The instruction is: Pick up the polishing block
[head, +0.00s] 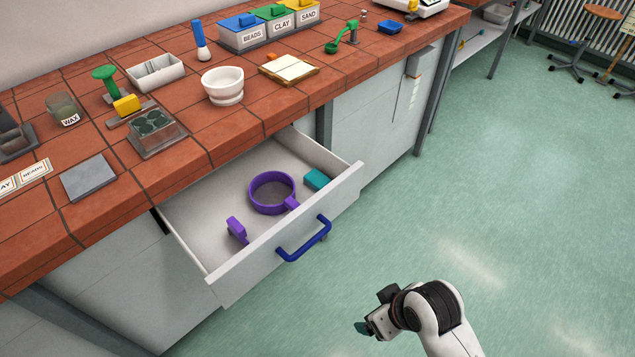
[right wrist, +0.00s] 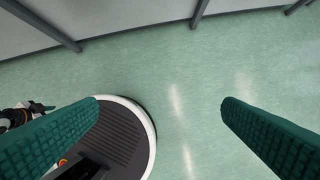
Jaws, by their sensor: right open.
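A small teal block (head: 317,179), which looks like the polishing block, lies in the open drawer (head: 212,205), against the inside of its front wall near the right corner. My right gripper (head: 365,327) is over the floor, in front of and to the right of the drawer, apart from it. In the right wrist view its two teal fingers (right wrist: 160,105) are wide apart with nothing between them. The block is not in that view. Part of what seems to be my left gripper (right wrist: 38,106) shows at the left edge there, too small to read.
A purple ring with a handle (head: 272,192) and a smaller purple tool (head: 237,231) share the drawer. The drawer has a blue handle (head: 304,239). The tiled bench (head: 205,160) above holds a white mortar (head: 223,86) and labelled bins (head: 243,33). The floor (head: 470,180) at right is clear.

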